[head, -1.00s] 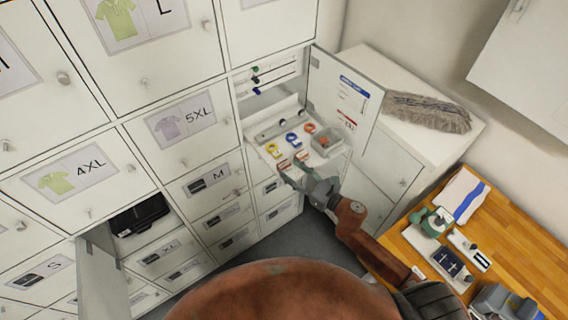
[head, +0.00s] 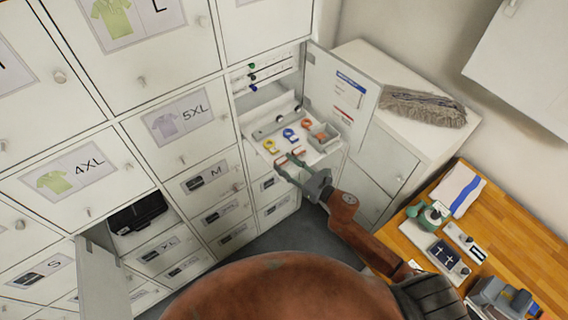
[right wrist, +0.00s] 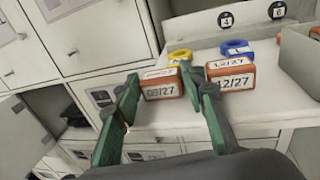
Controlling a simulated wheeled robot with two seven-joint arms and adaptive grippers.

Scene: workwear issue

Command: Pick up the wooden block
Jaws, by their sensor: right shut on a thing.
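Two small orange-brown blocks with white date labels are at the front edge of the white shelf tray. The block marked 09/27 (right wrist: 162,90) is between the fingers of my right gripper (right wrist: 162,98), which is shut on it. The block marked 12/27 (right wrist: 235,84) is just outside the right finger, which partly covers its side. In the head view my right gripper (head: 290,163) reaches the tray's front edge from the lower right. I cannot tell which block the task calls wooden. My left gripper is not in view.
The tray (head: 262,143) also holds yellow (head: 270,146), blue (head: 290,135) and orange (head: 306,124) rings and a grey bin (head: 325,137). An open locker door (head: 340,95) stands right of it. A wooden bench (head: 500,245) with tools is at the right.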

